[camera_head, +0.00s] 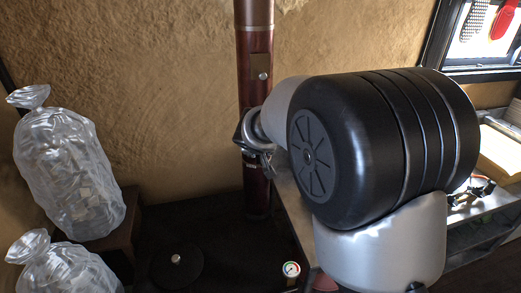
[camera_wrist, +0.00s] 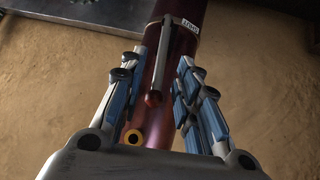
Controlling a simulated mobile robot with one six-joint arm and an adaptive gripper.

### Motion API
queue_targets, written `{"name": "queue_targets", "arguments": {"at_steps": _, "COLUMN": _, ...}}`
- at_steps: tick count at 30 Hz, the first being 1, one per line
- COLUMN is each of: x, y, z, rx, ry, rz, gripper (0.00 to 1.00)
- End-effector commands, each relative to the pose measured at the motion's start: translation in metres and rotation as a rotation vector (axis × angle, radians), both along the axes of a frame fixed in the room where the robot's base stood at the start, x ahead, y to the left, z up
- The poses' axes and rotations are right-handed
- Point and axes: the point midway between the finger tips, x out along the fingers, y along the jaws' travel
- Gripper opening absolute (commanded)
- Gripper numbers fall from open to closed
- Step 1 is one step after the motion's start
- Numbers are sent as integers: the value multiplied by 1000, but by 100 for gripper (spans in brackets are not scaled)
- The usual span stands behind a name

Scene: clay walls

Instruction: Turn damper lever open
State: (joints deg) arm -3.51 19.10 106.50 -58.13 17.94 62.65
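The damper lever (camera_wrist: 162,62) is a slim metal rod with a reddish-brown knob at its end, lying along the dark red flue pipe (camera_head: 256,60). A small white label (camera_wrist: 187,27) with lettering sits on the pipe beside the lever. In the wrist view my gripper (camera_wrist: 162,58) is open, with one finger on each side of the lever and pipe. No contact with the lever is clear. In the head view my gripper (camera_head: 255,150) is in front of the pipe, and my arm hides part of it. The lever is hard to make out there.
Two clear plastic bags (camera_head: 70,170) stand at the left, the upper one on a brown stand. A small round gauge (camera_head: 291,269) is low in the middle. A grey bench (camera_head: 480,215) stands at the right under a window. The clay wall (camera_head: 150,100) is close behind the pipe.

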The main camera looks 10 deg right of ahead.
Motion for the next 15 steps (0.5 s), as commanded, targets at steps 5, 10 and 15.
{"name": "queue_targets", "arguments": {"at_steps": 5, "x": -28, "y": 9, "z": 29, "rx": -1, "ry": -4, "rz": 2, "gripper": 30}}
{"name": "queue_targets", "arguments": {"at_steps": 10, "x": -46, "y": 15, "z": 46, "rx": 0, "ry": -2, "rz": 2, "gripper": 30}}
{"name": "queue_targets", "arguments": {"at_steps": 15, "x": -54, "y": 17, "z": 53, "rx": 0, "ry": 0, "rz": 1, "gripper": 30}}
